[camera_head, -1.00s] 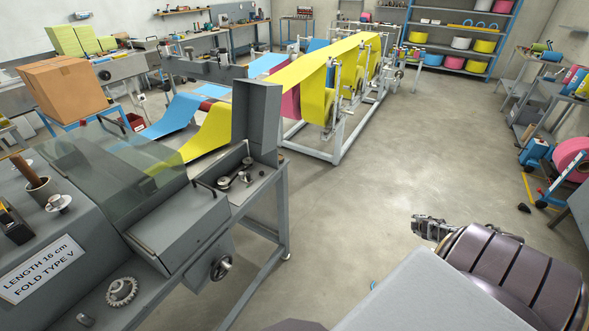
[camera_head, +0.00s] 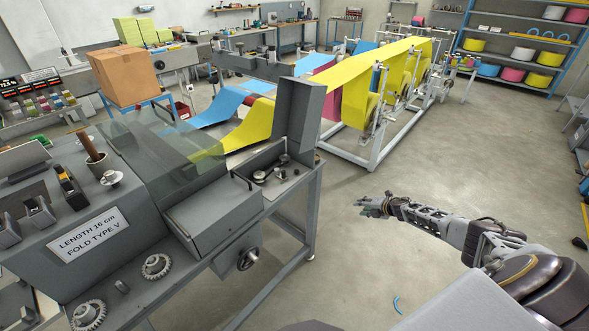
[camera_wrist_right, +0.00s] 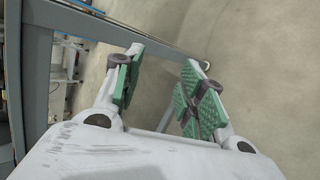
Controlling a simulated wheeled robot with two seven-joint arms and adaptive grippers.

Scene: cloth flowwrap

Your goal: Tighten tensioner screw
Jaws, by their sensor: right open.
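The grey folding machine (camera_head: 150,255) stands at the left in the head view, with its tall lid (camera_head: 301,115) raised. The open compartment beside the lid shows small rollers and round parts (camera_head: 260,176); which one is the tensioner screw I cannot tell. A hand wheel (camera_head: 248,260) sits on the machine's front side. My right gripper (camera_head: 364,206) is to the right of the machine, apart from it, over the floor. In the right wrist view its green-padded fingers (camera_wrist_right: 158,90) are spread and empty, with a grey frame beam behind. My left gripper is not in view.
The roll stand (camera_head: 372,150) with yellow, pink and blue cloth stands behind the machine. A cardboard box (camera_head: 126,74) is at the upper left. Shelves (camera_head: 510,60) with rolls stand at the back right. The floor (camera_head: 475,170) between is clear.

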